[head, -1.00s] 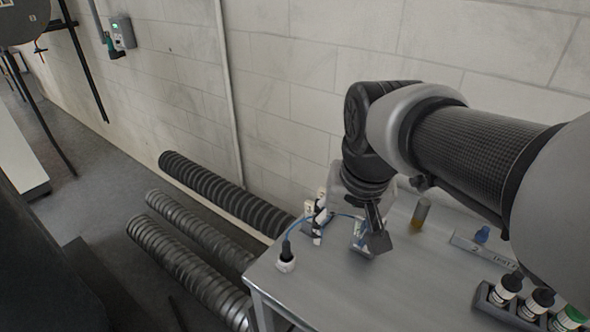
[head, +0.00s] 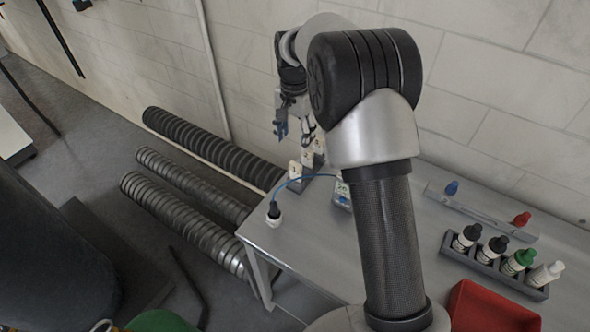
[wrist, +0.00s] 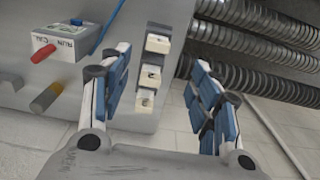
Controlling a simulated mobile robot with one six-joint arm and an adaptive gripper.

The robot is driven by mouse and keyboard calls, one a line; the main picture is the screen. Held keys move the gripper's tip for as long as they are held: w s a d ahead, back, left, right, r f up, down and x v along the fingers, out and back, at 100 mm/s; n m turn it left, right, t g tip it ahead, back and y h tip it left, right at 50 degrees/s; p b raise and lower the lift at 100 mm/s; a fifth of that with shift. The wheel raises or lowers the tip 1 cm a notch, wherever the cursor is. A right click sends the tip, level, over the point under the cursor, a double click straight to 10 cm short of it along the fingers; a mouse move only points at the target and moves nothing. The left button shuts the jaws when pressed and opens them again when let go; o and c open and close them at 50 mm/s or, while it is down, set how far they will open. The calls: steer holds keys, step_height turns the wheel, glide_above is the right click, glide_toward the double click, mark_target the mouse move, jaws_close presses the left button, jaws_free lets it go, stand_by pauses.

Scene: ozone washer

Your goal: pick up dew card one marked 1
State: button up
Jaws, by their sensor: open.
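Three small cream cards stand in a grey rack at the table's far left corner. In the head view they are a near card (head: 294,170), a middle card (head: 307,157) and a far card (head: 318,144). The wrist view shows a top card (wrist: 157,43), a middle card (wrist: 151,75) and a bottom card (wrist: 144,100). Their dark marks are too small to read, so I cannot tell which is 1. My gripper (head: 281,128) is open and empty, above and beyond the cards. In the wrist view my gripper (wrist: 163,75) has the cards nearer its left finger, apart from them.
A small meter (wrist: 62,40) with a red knob stands beside the rack, near a vial (wrist: 47,97). Bottles in a holder (head: 508,262) and a red bin (head: 492,308) are at right. Ribbed ducts (head: 195,210) lie below.

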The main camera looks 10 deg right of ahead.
mark_target(296, 172)
step_height(296, 172, down, 10)
steer(key=shift+f+b, duration=0.2)
steer(key=shift+b, duration=0.75)
steer(key=shift+d+f+b, duration=0.15)
steer(key=shift+f+b, duration=0.55)
steer(key=shift+f, duration=1.95)
steer(key=shift+c, duration=0.4)
steer(key=c, duration=0.9)
